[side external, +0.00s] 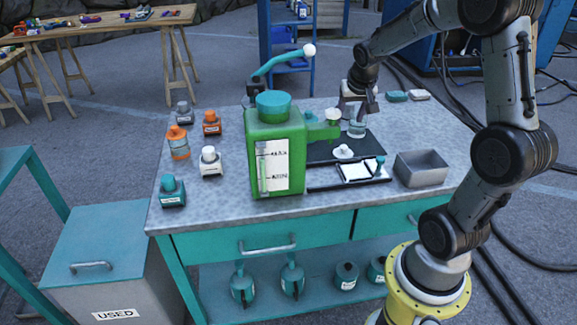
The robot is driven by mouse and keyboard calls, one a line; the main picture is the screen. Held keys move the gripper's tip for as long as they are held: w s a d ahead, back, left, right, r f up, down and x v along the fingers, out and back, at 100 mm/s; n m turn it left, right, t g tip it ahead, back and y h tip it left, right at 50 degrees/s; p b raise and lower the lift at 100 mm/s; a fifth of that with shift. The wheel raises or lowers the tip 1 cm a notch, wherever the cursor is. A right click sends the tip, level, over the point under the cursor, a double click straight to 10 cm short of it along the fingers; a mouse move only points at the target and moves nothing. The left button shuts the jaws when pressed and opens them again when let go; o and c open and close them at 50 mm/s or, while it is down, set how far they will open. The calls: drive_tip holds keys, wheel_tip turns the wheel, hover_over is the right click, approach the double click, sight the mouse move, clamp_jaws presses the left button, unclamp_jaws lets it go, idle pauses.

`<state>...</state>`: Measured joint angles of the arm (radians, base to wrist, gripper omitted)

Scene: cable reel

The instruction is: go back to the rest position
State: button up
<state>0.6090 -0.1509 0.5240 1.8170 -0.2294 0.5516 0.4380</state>
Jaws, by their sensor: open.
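My gripper (357,108) points down over the back part of the metal workbench (420,115), with its fingers apart.
Several small bottles stand at the bench's left, among them an orange bottle (178,142). A grey metal tray (421,168) sits at the right. A white pad (362,171) and a white stopper (343,152) lie in front. A bin (100,255) marked USED stands lower left.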

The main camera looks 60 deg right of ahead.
drive_tip(key=a+r+n+t, duration=0.3)
drive_tip(key=a+r+n, duration=0.3)
drive_tip(key=a+r, duration=0.5)
drive_tip(key=s+a+f+n+y, duration=0.2)
drive_tip(key=s+a, duration=0.5)
drive_tip(key=s+a+f+n+y, duration=0.1)
drive_tip(key=s+a+n, duration=0.1)
drive_tip(key=s+a, duration=0.5)
drive_tip(key=shift+s+a+f+y, duration=0.25)
drive_tip(key=shift+s+f+y, duration=0.15)
drive_tip(key=shift+s, duration=0.35)
